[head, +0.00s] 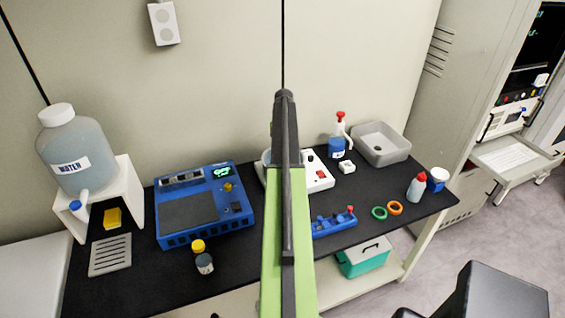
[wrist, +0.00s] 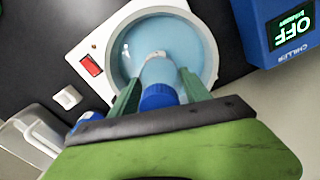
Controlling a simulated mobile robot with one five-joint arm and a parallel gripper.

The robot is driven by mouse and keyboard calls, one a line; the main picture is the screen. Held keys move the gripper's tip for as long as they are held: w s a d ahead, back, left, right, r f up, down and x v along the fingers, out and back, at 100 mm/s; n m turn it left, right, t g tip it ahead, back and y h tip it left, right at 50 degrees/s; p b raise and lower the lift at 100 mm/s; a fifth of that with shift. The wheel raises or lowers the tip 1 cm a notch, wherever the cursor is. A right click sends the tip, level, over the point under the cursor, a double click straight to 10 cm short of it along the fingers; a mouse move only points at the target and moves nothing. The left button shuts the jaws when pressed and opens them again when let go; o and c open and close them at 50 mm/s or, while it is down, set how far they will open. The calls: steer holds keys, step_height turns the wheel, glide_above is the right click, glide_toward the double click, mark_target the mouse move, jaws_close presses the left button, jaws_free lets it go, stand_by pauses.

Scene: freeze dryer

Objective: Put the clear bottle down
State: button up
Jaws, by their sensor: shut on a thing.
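In the wrist view my gripper (wrist: 160,90) is shut on a clear bottle (wrist: 158,71) with a blue cap. The bottle is over or in a round bath (wrist: 208,50) of pale blue liquid set in a white device (wrist: 92,42) with a red switch. I cannot tell whether the bottle touches the liquid. In the head view my own arm hides the gripper, the bottle and most of the bath; the white device (head: 320,178) shows to the right of the arm.
A blue chiller (head: 200,212) reading OFF stands left of the arm. A water jug (head: 75,150) sits on a white stand at far left. Small vials stand at the front edge.

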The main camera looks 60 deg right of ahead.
step_height(320, 180, down, 4)
steer(key=b, duration=0.3)
steer(key=shift+w+a+b, duration=0.1)
steer(key=shift+b, duration=0.3)
steer(key=shift+r, duration=0.25)
steer(key=shift+f, duration=0.15)
steer(key=o, duration=1.5)
steer(key=shift+o, duration=0.2)
step_height(320, 180, up, 13)
steer(key=p, duration=1.2)
steer(key=shift+f+p, duration=0.2)
steer(key=shift+p, duration=0.15)
steer(key=shift+f, duration=0.1)
